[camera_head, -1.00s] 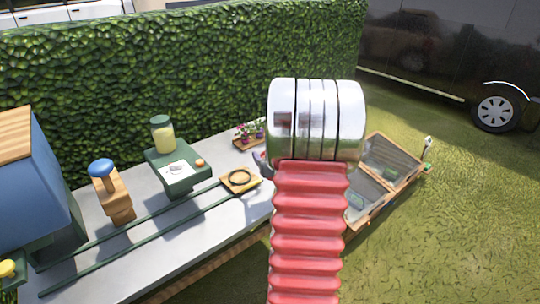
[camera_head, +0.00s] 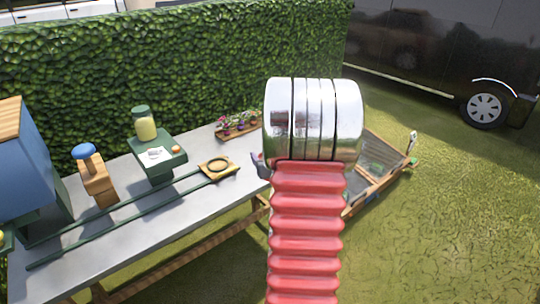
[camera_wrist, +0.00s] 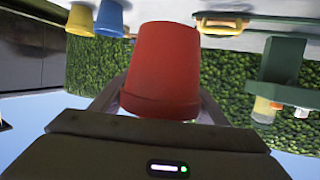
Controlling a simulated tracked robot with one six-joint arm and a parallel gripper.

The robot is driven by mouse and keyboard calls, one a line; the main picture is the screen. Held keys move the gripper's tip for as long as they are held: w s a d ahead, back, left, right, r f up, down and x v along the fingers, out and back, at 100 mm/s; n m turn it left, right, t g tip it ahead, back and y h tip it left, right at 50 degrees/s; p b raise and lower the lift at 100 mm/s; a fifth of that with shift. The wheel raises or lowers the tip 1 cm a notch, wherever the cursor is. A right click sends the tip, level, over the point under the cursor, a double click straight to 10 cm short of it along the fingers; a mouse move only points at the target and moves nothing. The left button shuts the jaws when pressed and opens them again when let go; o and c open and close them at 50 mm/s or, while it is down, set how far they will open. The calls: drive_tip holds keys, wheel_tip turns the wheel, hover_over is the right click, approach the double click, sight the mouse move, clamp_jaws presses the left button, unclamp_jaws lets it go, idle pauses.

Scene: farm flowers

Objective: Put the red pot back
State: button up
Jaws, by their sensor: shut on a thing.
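The red pot (camera_wrist: 165,70) is between the fingers of my gripper (camera_wrist: 158,103) in the wrist view. The fingers are shut on it, one on each side. The wrist picture is upside down, with sky at the bottom, and the pot's wider rim end points down in it, so the pot appears roughly upright. In the head view my arm hides the pot and nearly all of the gripper. A blue pot (camera_wrist: 111,17) and a yellow pot (camera_wrist: 82,19) stand on the grey table beyond the red pot in the wrist view.
A glazed wooden frame (camera_head: 385,160) lies on the grass at right.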

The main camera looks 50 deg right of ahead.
drive_tip(key=w+a+n+t+y, duration=0.1)
drive_tip(key=w+a, duration=0.3)
drive_tip(key=a, duration=0.4)
drive_tip(key=w+a+f+n+y, duration=0.1)
drive_tip(key=w+a, duration=0.3)
drive_tip(key=a, duration=0.4)
drive_tip(key=w+a+n+t+y, duration=0.1)
drive_tip(key=w+a, duration=0.3)
drive_tip(key=a, duration=0.4)
drive_tip(key=w+a+n+y, duration=0.1)
drive_tip(key=a+n+y, duration=0.1)
drive_tip(key=a, duration=1.1)
drive_tip(key=w+a+n+y, duration=0.2)
drive_tip(key=a+y, duration=0.1)
drive_tip(key=a, duration=1)
drive_tip(key=shift+w+a+t+y, duration=0.2)
drive_tip(key=shift+a+t+y, duration=0.1)
drive_tip(key=shift+t, duration=0.1)
drive_tip(key=shift+s, duration=0.1)
